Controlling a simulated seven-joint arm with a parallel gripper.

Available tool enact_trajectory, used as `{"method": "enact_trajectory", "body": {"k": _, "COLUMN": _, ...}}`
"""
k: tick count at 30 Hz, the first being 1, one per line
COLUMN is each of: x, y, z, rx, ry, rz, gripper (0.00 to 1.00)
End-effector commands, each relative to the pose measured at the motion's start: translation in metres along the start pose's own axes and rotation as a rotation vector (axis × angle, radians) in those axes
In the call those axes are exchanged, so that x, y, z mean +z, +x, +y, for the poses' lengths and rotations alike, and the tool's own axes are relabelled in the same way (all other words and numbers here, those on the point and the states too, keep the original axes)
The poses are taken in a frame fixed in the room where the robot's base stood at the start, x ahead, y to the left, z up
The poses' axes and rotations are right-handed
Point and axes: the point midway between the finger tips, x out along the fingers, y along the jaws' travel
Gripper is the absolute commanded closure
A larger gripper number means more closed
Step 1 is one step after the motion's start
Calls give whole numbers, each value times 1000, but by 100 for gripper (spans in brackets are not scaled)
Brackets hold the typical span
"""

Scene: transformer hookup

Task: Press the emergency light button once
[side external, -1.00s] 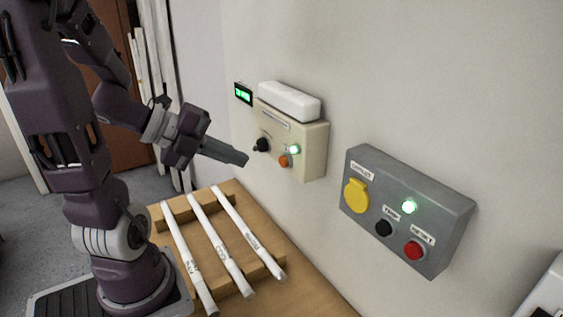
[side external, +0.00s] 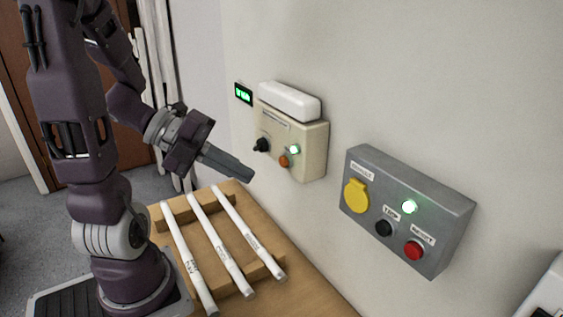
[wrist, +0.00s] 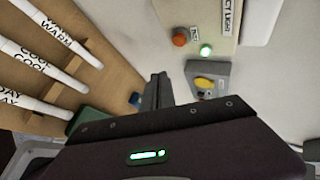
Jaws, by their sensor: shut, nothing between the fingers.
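The cream emergency light box (side external: 312,152) is on the wall with a white lamp (side external: 290,100) on top. Its front has a black knob (side external: 262,144), an orange button (side external: 284,161) and a lit green indicator (side external: 294,149). In the wrist view the orange button (wrist: 180,37) and green indicator (wrist: 206,51) show beside lettering ending "CY LIGHT". My gripper (side external: 250,176) is shut and empty, with its tip out from the wall, below and left of the orange button. It appears apart from the box. In the wrist view its fingers (wrist: 158,78) point toward the panel.
A grey box (side external: 440,205) with a yellow socket cover (side external: 356,196), black button and red button is on the wall to the right. Labelled white tubes (side external: 215,245) lie on a wooden rack (side external: 236,190) below. A small green-lit sign (side external: 243,93) hangs left of the lamp.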

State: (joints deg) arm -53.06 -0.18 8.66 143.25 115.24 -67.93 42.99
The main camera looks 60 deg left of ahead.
Motion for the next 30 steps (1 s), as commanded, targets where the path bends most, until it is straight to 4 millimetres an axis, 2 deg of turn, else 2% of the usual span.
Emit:
{"method": "enact_trajectory", "body": {"k": 6, "x": 15, "y": 21, "z": -15, "rx": 0, "ry": 1, "rz": 2, "gripper": 100}}
{"method": "enact_trajectory", "body": {"k": 12, "x": 22, "y": 30, "z": -22, "rx": -1, "ry": 0, "rz": 0, "gripper": 100}}
{"method": "enact_trajectory", "body": {"k": 30, "x": 23, "y": 32, "z": -23, "rx": -1, "ry": -1, "rz": -1, "gripper": 100}}
